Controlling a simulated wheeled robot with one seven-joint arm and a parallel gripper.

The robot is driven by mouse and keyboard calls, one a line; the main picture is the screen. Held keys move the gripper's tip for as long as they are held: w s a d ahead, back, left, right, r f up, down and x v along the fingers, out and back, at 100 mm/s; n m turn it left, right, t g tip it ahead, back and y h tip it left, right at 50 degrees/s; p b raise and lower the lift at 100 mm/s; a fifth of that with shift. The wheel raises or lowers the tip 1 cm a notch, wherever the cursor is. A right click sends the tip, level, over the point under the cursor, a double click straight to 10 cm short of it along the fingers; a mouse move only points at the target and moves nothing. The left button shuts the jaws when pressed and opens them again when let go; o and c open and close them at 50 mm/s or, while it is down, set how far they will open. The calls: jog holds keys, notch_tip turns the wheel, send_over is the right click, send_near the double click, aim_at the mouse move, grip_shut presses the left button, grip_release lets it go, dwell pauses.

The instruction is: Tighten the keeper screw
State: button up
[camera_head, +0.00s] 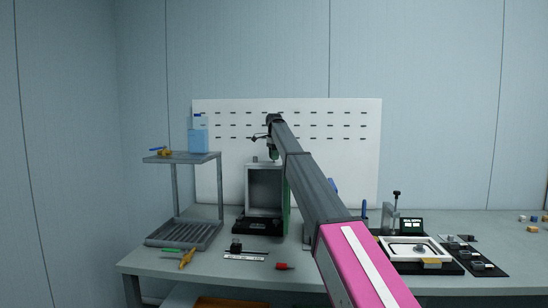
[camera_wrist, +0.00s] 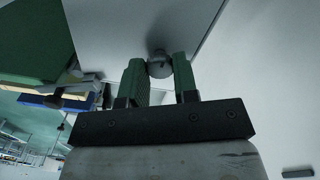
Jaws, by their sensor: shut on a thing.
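The panel fixture (camera_head: 264,168) is a grey open-fronted box on a black base, standing on the bench in the middle of the head view. My gripper (camera_head: 273,157) is above its top, near the right side. In the wrist view, my green fingers (camera_wrist: 159,78) are shut on a round grey screw head (camera_wrist: 159,64), one finger on each side. It appears to be the keeper screw and sits against a pale grey plate (camera_wrist: 110,28). Its shaft is hidden. I cannot tell how far in the screw sits.
A grey rack (camera_head: 183,158) holding a blue bottle (camera_head: 198,140) stands to the left. A white pegboard (camera_head: 350,155) is behind. Loose tools, including a red-handled one (camera_head: 284,266), lie in front. A framed tray (camera_head: 414,249) and a black mat (camera_head: 482,262) occupy the right.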

jog(key=o, duration=0.9)
jog(key=shift+r, duration=0.1)
notch_tip(320, 180, up, 11)
jog(key=shift+f, duration=0.2)
